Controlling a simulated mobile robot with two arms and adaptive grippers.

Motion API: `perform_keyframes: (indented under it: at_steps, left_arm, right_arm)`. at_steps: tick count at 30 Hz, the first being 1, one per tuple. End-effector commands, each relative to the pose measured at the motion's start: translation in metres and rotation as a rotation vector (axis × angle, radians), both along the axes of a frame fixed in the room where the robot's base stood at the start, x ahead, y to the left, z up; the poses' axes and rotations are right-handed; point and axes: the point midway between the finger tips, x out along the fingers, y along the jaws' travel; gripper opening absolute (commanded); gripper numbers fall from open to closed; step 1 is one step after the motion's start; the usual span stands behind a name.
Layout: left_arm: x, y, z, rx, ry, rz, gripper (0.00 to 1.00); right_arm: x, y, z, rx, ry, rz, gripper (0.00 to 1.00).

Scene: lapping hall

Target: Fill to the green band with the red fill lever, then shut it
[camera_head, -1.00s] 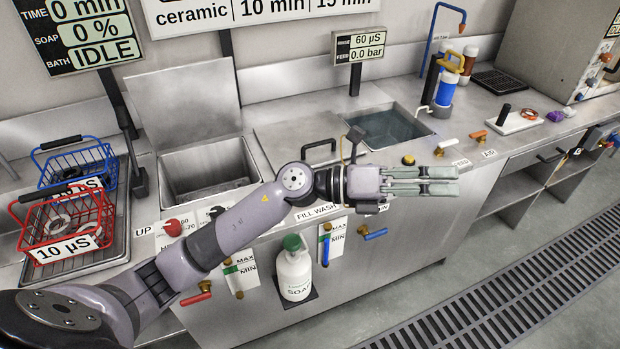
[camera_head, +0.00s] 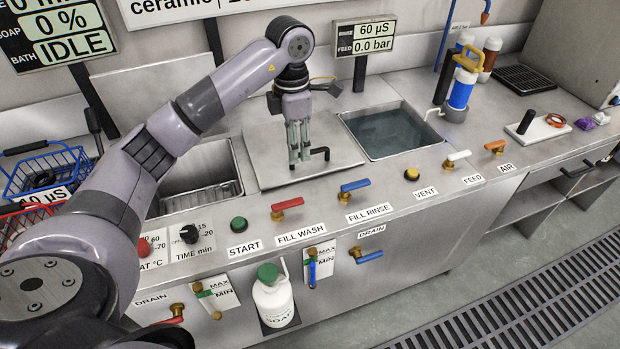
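The red fill lever (camera_head: 287,205) sits on a brass valve above the FILL WASH label on the counter's front edge. It lies roughly sideways, pointing right. The open wash basin (camera_head: 236,158) is behind it to the left; my arm partly covers it, and I see no clear water surface inside. The left MAX/MIN gauge (camera_head: 218,291) on the front panel has a green band (camera_head: 205,293); its level is too small to read. My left gripper (camera_head: 299,162) points down over the flat middle lid, beside its black handle and behind the red lever, apart from it. My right gripper is out of view.
A blue FILL RINSE lever (camera_head: 354,186) is right of the red one, and a green START button (camera_head: 239,224) is left. A soap bottle (camera_head: 273,298) hangs on the front. The rinse basin (camera_head: 391,130) holds water. Baskets (camera_head: 45,172) stand at far left.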

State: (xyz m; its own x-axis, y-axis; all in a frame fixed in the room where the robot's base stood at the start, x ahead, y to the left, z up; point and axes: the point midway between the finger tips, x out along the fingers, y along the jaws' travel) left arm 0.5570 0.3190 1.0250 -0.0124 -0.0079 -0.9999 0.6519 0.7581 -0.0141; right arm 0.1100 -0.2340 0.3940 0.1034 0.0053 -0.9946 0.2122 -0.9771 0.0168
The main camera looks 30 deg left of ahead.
Motion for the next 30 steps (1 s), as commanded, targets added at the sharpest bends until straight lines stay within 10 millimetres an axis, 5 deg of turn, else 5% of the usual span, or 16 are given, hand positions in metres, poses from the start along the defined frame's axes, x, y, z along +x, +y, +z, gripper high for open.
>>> perform_keyframes:
  at_steps: [5, 12, 15, 24, 30]
  left_arm:
    - [-0.001, 0.004, -0.008, 0.012, 0.007, 0.006, 0.38]
    - [-0.003, 0.003, -0.054, 0.009, 0.01, 0.004, 0.38]
    - [-0.003, 0.002, -0.076, 0.008, 0.009, 0.005, 0.38]
    - [-0.004, 0.002, -0.138, 0.007, 0.007, 0.004, 0.38]
    - [-0.004, 0.002, -0.164, 0.007, 0.006, 0.004, 0.38]
  right_arm:
    - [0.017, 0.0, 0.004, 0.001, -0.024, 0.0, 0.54]
    - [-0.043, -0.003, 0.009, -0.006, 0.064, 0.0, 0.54]
    - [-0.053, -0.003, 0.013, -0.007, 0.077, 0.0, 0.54]
    - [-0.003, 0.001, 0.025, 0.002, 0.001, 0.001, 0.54]
    - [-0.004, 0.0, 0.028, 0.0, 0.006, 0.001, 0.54]
